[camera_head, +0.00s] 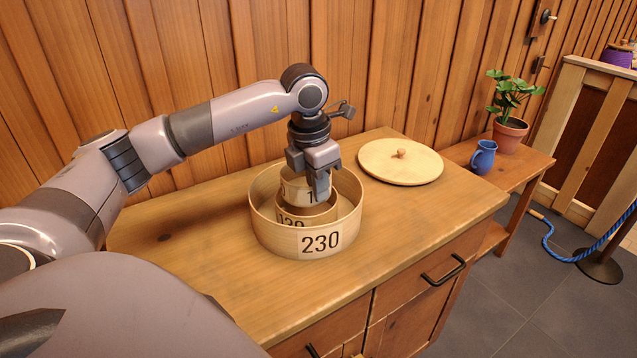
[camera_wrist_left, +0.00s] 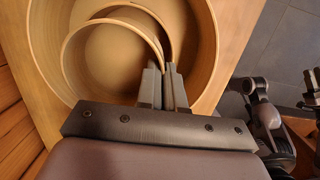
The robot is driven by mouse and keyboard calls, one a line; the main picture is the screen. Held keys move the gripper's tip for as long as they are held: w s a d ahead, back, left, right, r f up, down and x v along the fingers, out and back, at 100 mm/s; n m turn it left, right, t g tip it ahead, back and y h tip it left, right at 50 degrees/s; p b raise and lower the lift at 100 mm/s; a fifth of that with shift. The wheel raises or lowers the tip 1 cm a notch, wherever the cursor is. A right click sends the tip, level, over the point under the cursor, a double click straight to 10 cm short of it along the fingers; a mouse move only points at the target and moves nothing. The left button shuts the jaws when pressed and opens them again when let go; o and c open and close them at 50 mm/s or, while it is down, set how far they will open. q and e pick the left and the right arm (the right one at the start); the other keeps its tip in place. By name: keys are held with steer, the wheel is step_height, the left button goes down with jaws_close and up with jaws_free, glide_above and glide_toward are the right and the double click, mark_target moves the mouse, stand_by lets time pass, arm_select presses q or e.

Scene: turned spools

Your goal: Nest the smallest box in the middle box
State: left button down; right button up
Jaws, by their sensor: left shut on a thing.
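The smallest box (camera_head: 296,190), a pale round wooden box with a partly hidden number label, is held by its wall in my left gripper (camera_head: 321,187). It is over the middle box (camera_head: 291,219), a round box with a partly hidden label. I cannot tell whether its base is below the middle box's rim. The middle box stands inside the large box marked 230 (camera_head: 268,230). In the left wrist view the fingers (camera_wrist_left: 163,88) pinch the smallest box (camera_wrist_left: 72,62), whose rim looks offset to the left of the middle box's rim (camera_wrist_left: 169,22).
A round lid with a knob (camera_head: 400,163) lies on the wooden cabinet (camera_head: 440,222), behind and right of the boxes. A blue jug (camera_head: 483,158) and a potted plant (camera_head: 510,134) stand on a lower side table. The cabinet top is clear in front of the boxes.

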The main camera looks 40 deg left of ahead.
arm_select(q)
steer(key=shift+f, duration=0.3)
stand_by(0.4)
steer(key=shift+f+b, duration=0.35)
steer(key=shift+b, duration=0.05)
steer(key=shift+f, duration=0.3)
stand_by(0.4)
steer(key=c, duration=0.8)
jaws_free()
steer(key=shift+r, duration=0.2)
steer(key=shift+r+p, duration=0.5)
steer(key=shift+r, duration=0.1)
